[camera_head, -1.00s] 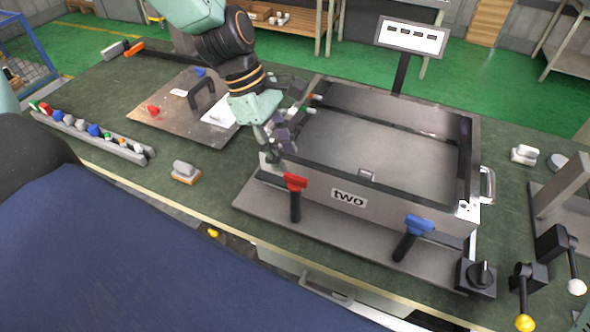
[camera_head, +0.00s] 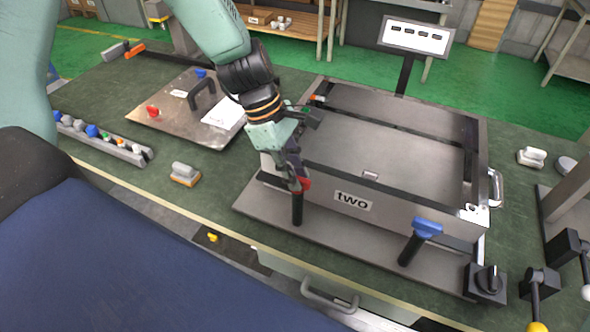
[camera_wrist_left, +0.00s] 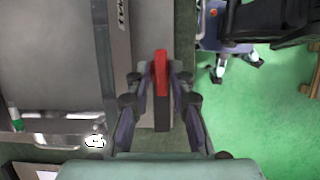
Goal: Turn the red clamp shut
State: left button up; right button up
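The red clamp (camera_head: 304,184) has a red top on a black post and stands at the front left corner of the grey metal frame labelled "two" (camera_head: 353,201). My left gripper (camera_head: 300,182) has come down from above onto the red top and partly hides it. In the left wrist view, the red clamp (camera_wrist_left: 161,75) lies between the two fingers of my left gripper (camera_wrist_left: 159,78). The fingers are spread, one on each side, with narrow gaps seeming to show; contact is hard to judge. My right gripper is in neither view.
A blue clamp (camera_head: 428,227) stands at the frame's front right. A black rotary switch (camera_head: 488,282) is near the right corner. A metal plate with a black handle (camera_head: 203,93) and a small block (camera_head: 185,174) lie to the left. A display (camera_head: 415,36) rises behind.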

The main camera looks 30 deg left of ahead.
pick_arm(q)
jog(key=shift+s+d+r, duration=0.1)
grip_shut()
dwell(0.5)
